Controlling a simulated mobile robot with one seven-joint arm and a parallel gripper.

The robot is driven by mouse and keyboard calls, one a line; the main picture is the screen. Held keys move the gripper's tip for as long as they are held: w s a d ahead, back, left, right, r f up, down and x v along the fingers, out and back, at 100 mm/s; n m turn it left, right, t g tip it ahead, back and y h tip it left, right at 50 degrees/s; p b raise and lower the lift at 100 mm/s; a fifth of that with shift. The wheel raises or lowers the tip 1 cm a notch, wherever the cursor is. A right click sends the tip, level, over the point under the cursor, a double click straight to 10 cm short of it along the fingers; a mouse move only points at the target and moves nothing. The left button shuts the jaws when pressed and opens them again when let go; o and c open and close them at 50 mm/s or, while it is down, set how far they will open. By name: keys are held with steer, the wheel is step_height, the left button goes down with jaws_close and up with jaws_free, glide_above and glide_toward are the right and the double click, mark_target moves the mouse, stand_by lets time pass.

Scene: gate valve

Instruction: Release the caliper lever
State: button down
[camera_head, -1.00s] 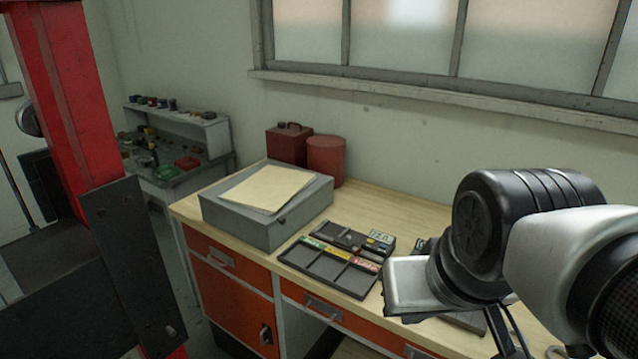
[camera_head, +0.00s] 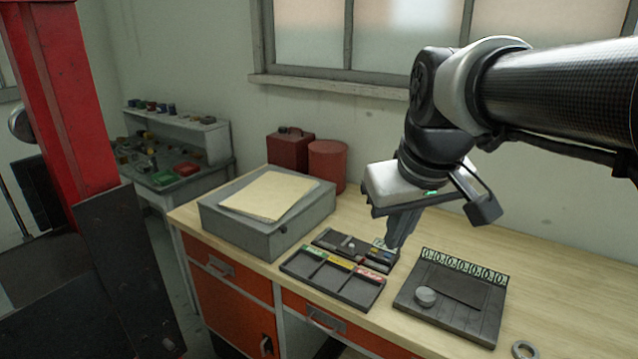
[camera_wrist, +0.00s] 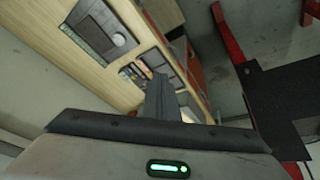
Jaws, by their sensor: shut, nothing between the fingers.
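My gripper (camera_head: 393,240) points down over the workbench, above the right end of a small dark tray (camera_head: 333,238). Its fingers are shut and nothing shows between them. They also show in the wrist view (camera_wrist: 160,88), with the bench behind them. I cannot make out a caliper or its lever in either view. A dark board (camera_head: 468,305) with a row of numbered tags lies on the bench to the right of my gripper. A grey round disc (camera_head: 426,296) sits on it. The board also shows in the wrist view (camera_wrist: 98,20).
A dark tray (camera_head: 327,285) with green, yellow and red labels lies at the bench's front. A grey box (camera_head: 250,228) with a paper folder, a red can (camera_head: 290,150) and a red cylinder (camera_head: 327,165) stand left. A ring (camera_head: 525,350) lies front right. A red post (camera_head: 65,110) stands left.

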steer(key=w+n+g, duration=0.1)
steer(key=w+n, duration=0.2)
steer(key=w, duration=1)
steer(key=n+g+y+b, duration=0.1)
steer(key=n+g+y, duration=0.1)
steer(key=n, duration=0.3)
glide_above(360, 260)
step_height(360, 260, down, 19)
steer(key=shift+w+a+r, duration=0.1)
steer(key=shift+a+r, duration=0.15)
steer(key=shift+a, duration=0.05)
steer(key=x, duration=1)
steer(key=shift+a, duration=0.2)
steer(key=s+d, duration=0.1)
steer(key=d+f+p, duration=0.1)
steer(key=shift+s+d+f, duration=0.2)
steer(key=shift+s+d, duration=0.05)
steer(key=shift+s, duration=0.15)
steer(key=shift+s+d+f, duration=0.1)
steer(key=shift+d+f, duration=0.1)
steer(key=shift+f, duration=0.05)
